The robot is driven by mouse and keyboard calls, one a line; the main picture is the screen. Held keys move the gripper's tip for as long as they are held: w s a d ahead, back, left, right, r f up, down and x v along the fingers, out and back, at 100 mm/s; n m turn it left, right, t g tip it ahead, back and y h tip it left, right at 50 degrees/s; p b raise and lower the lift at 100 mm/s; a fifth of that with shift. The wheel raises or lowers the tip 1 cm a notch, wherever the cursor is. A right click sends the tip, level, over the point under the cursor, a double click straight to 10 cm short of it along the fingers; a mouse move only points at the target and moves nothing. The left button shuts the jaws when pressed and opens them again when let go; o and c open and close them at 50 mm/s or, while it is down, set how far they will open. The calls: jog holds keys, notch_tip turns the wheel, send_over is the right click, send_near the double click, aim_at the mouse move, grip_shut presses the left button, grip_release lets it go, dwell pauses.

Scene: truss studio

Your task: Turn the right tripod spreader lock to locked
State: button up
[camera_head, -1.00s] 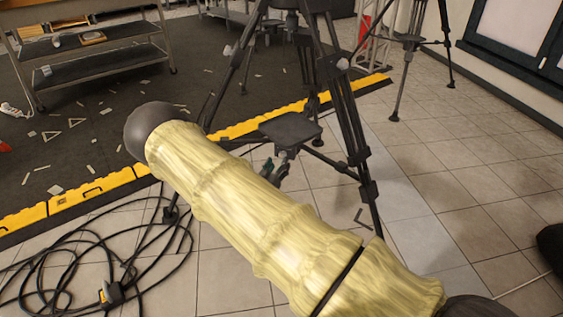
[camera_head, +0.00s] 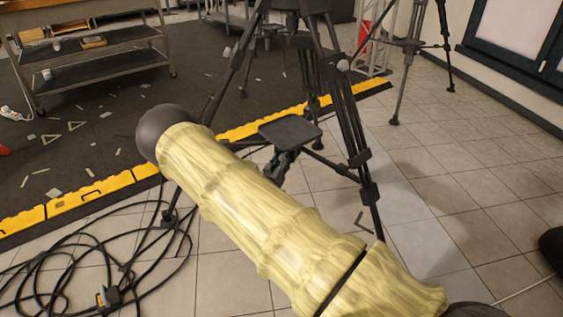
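A black tripod (camera_head: 352,140) stands in the middle, its legs spread on the tiled floor. A flat dark plate (camera_head: 290,130) shows between its legs, with spreader bars beside it. Small dark parts with a greenish tint (camera_head: 277,166) sit just under the plate, at the edge of my yellowish arm. I cannot tell whether they are the spreader lock, my gripper, or both. My arm covers the area below and left of them. No gripper fingers show clearly, and the lock's position cannot be read.
A second tripod (camera_head: 408,60) stands at the back right, near a truss. A coiled black cable (camera_head: 120,270) lies on the floor at lower left. Yellow edging (camera_head: 95,190) borders a dark mat. A metal cart (camera_head: 90,55) stands at upper left. Tiles at right are mostly clear.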

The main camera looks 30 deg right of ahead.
jog(key=shift+m, duration=0.3)
jog(key=m+p, duration=0.4)
jog(key=m, duration=0.4)
jog(key=shift+w+r, duration=0.1)
jog(key=m+p, duration=0.1)
jog(key=m, duration=0.3)
jog(key=shift+m, duration=0.4)
jog(key=shift+w+a+m+p, duration=0.15)
jog(key=shift+m+p, duration=0.45)
jog(key=shift+m, duration=1.6)
jog(key=o, duration=1)
